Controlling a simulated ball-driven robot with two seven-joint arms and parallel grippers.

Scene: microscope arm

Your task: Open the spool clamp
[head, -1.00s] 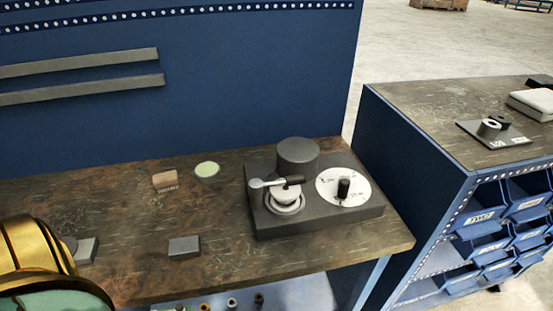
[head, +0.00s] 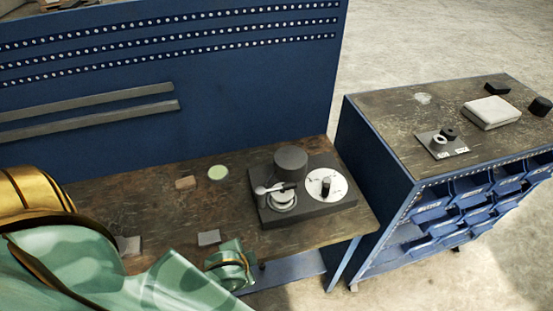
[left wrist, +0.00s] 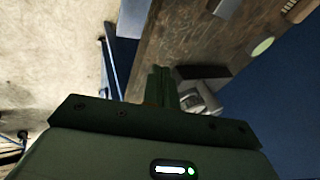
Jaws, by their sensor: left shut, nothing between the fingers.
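The spool device (head: 335,204) sits on the bench as a dark grey base. Its clamp lever (head: 268,188) has a pale end and a dark bar and lies across the white round spool (head: 284,198). A dark cylinder (head: 290,161) stands behind it and a white dial (head: 326,186) with a black knob is at right. My left arm reaches in from the lower left, its wrist at the bench's front edge, apart from the device. In the left wrist view my left gripper (left wrist: 160,75) is shut and empty; part of the device shows beyond it, partly hidden. My right gripper is not in view.
On the bench (head: 120,197) lie a pale green disc (head: 218,172), a small wooden block (head: 185,183) and a grey block (head: 209,237). A blue panel (head: 230,95) stands behind. A second cabinet (head: 375,110) with blue bins stands at right, beyond a gap.

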